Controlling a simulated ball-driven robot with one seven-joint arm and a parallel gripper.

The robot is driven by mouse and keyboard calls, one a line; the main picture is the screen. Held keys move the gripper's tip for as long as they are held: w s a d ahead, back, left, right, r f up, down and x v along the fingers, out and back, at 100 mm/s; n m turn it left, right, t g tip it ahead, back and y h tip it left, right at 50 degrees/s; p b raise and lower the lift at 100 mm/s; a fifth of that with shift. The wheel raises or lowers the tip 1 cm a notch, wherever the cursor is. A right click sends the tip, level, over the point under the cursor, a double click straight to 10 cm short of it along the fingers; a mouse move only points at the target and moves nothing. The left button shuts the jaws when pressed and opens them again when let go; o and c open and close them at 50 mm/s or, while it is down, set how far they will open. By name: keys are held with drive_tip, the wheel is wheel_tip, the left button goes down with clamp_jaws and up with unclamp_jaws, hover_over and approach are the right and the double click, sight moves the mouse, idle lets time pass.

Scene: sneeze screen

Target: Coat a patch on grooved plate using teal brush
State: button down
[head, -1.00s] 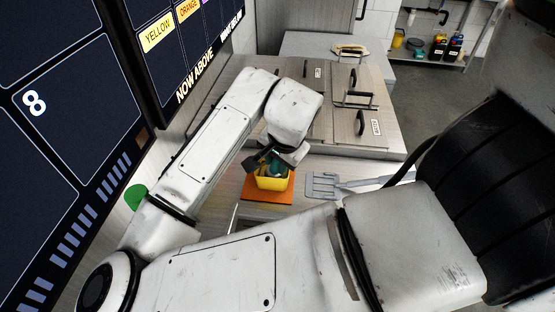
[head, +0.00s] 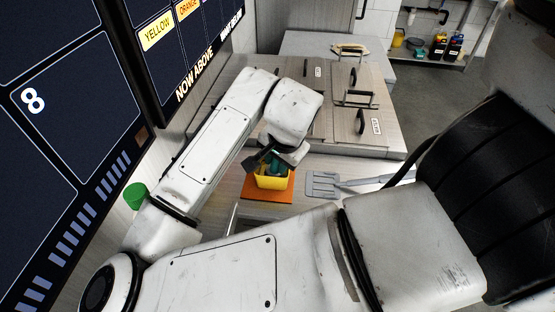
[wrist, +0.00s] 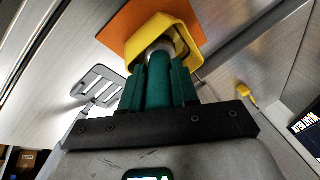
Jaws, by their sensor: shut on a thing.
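A teal brush (wrist: 158,85) stands with its grey ferrule down inside a yellow container (wrist: 168,27). My gripper (wrist: 157,70) is shut on its handle, with a teal finger on each side. In the head view, my gripper (head: 279,158) is over the yellow container (head: 272,183), which rests on an orange mat (head: 268,197). The bristles are hidden inside the container. I cannot make out a grooved plate for certain.
A grey slotted spatula (head: 322,184) lies on the counter right of the mat. Behind stand metal lids with black handles (head: 358,121). A dark menu screen (head: 60,120) stands at the left. A green round object (head: 135,197) is beside my arm.

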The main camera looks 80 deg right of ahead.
idle(0.3)
drive_tip(key=shift+r+p, duration=3)
drive_tip(key=shift+r, duration=0.5)
drive_tip(key=shift+f, duration=0.15)
wheel_tip(320, 180, down, 7)
drive_tip(key=b, duration=0.6)
drive_tip(key=shift+r, duration=0.2)
drive_tip(key=shift+f, duration=0.3)
wheel_tip(320, 180, up, 8)
drive_tip(key=p, duration=0.6)
